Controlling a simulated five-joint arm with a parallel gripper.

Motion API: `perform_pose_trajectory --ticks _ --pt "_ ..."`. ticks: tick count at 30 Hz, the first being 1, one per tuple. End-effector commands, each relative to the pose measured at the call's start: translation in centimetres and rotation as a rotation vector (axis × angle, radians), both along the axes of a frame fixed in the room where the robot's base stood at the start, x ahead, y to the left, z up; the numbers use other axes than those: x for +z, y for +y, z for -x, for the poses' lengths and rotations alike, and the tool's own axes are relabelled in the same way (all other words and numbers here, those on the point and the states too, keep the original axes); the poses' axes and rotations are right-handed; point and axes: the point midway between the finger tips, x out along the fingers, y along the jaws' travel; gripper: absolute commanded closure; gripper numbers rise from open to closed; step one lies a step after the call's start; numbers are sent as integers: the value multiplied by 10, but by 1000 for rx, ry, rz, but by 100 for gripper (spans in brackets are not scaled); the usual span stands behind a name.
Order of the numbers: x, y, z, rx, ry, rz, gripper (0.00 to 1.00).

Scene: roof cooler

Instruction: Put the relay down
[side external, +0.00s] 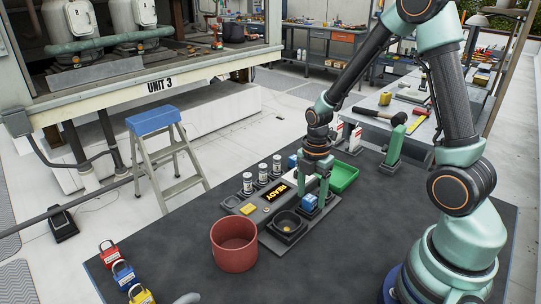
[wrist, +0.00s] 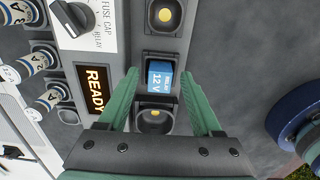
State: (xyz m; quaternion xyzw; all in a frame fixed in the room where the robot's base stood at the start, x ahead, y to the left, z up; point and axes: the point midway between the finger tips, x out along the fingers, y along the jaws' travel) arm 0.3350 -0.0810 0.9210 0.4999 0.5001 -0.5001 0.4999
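The blue relay (wrist: 161,76), marked "RELAY 12 V", sits upright in a dark square holder on the grey panel. It also shows in the side view (side external: 310,202), below my gripper. My gripper (wrist: 161,82) is open, with one green finger on each side of the relay. Gaps show between the fingers and the relay's sides in the wrist view. In the side view my gripper (side external: 314,184) points down over the relay at the panel's right side. How deep the fingertips reach beside it is hard to tell.
The lit READY display (wrist: 95,91) is left of the relay. Dark holders with yellow centres lie above (wrist: 165,15) and below (wrist: 155,116). A red bin (side external: 234,247), a green tray (side external: 344,177) and padlocks (side external: 123,275) stand on the dark bench, which has free room in front.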

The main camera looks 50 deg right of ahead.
Motion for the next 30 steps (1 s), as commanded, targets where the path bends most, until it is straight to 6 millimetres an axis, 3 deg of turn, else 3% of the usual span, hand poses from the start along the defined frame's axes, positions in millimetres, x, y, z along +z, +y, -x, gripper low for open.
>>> perform_pose_trajectory --ticks 7,11,24,30 --pt "2 0 0 0 -1 0 34" --pt "14 0 -1 0 -4 1 34" --pt "97 0 -1 0 -5 1 34" --pt "119 0 0 0 -2 0 34"
